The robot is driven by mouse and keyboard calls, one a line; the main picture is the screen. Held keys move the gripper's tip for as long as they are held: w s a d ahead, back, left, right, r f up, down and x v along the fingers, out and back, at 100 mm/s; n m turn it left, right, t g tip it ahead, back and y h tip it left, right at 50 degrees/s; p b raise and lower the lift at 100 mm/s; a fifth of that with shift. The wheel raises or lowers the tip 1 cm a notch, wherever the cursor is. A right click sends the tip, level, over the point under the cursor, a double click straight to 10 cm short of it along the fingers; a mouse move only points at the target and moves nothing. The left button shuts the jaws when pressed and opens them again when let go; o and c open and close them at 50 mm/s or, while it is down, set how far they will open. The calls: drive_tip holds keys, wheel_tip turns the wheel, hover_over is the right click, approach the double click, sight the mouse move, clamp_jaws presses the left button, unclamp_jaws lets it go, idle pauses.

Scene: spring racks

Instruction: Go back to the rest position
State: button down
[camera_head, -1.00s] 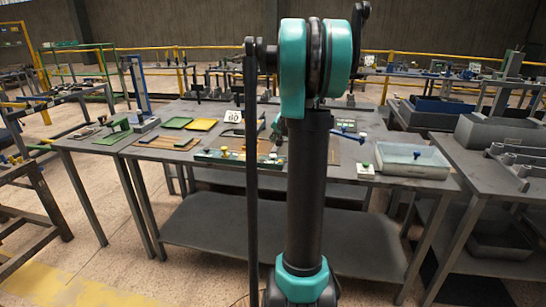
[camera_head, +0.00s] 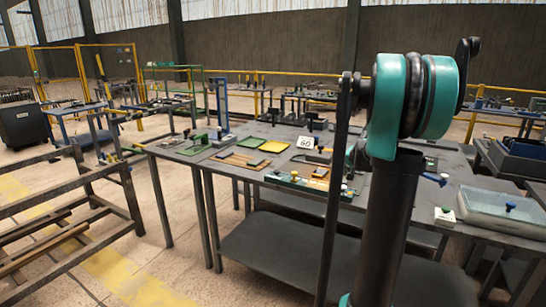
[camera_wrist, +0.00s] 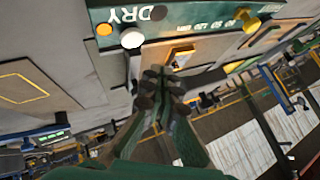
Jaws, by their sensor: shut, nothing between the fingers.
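My gripper (camera_wrist: 165,85) shows in the wrist view with its dark fingertips together and nothing between them. Past the fingertips is a green panel (camera_wrist: 190,28) with upside-down "DRY" lettering, a white knob and yellow-orange knobs. It looks apart from the fingers, but the gap is hard to judge. In the head view my raised arm stands at the right, in front of the worktable (camera_head: 200,160). My gripper cannot be made out there.
The table bears a yellow plate (camera_head: 273,146), a green plate (camera_head: 248,142), a "60" card (camera_head: 306,143), a long green fixture (camera_head: 300,184) and a clear-lidded box (camera_head: 500,208). A dark metal rack (camera_head: 70,205) stands at left. Floor between rack and table is open.

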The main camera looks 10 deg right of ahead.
drive_tip(key=s+a+f+n+g, duration=0.1)
drive_tip(key=s+a+f, duration=0.4)
drive_tip(key=s, duration=0.7)
drive_tip(key=s+a+f+n+g, duration=0.2)
drive_tip(key=s+a+f+n, duration=0.2)
drive_tip(key=s+a, duration=0.4)
drive_tip(key=s+a+f+n+g, duration=0.1)
drive_tip(key=s+a+f+n, duration=0.2)
drive_tip(key=s, duration=1.3)
drive_tip(key=a+f, duration=0.3)
drive_tip(key=shift+a+f+g, duration=0.15)
drive_tip(key=shift+f+g, duration=0.15)
drive_tip(key=shift+g, duration=0.1)
